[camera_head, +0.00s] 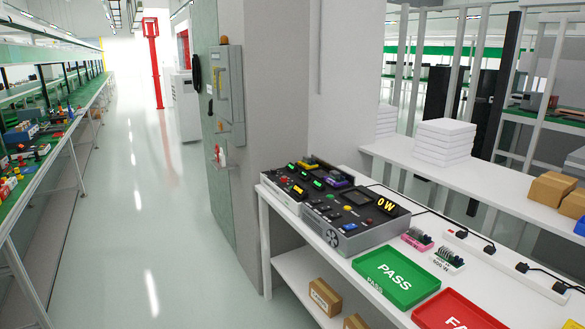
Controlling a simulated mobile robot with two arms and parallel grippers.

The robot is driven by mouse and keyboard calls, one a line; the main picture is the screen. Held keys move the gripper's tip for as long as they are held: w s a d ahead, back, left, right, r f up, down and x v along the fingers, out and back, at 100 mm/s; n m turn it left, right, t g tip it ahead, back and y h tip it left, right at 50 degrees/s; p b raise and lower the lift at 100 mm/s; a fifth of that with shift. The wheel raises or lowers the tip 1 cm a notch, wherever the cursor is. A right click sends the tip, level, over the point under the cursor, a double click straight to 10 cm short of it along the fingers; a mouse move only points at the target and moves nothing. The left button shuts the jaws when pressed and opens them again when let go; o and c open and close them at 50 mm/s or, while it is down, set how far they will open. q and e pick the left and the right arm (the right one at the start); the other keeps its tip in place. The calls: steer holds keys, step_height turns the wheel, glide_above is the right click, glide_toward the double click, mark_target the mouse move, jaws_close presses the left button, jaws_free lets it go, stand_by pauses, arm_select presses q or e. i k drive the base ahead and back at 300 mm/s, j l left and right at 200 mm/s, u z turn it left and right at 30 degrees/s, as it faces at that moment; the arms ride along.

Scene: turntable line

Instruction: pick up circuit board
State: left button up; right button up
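Neither of my grippers shows in the head view. On the white table at the right, a small pink-based component (417,239) sits beside a black test console (352,218). A small white-based component with green parts (447,260) sits just right of it, near a power strip. Both may be circuit boards, but they are too small to tell. More small colored parts (334,181) sit on top of the console, whose display reads "0 W". A green PASS tray (396,278) and a red FAIL tray (459,312), cut by the frame edge, look empty.
A grey pillar (275,100) stands behind the table's left end. White boxes (445,140) are stacked on a shelf behind. Cardboard boxes (324,297) sit on the lower shelf. A clear aisle floor (150,220) runs between the table and a long bench at the left.

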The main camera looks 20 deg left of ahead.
mark_target(307, 163)
steer(key=i+j+z, duration=0.35)
steer(key=i+j, duration=0.55)
steer(key=j, duration=0.15)
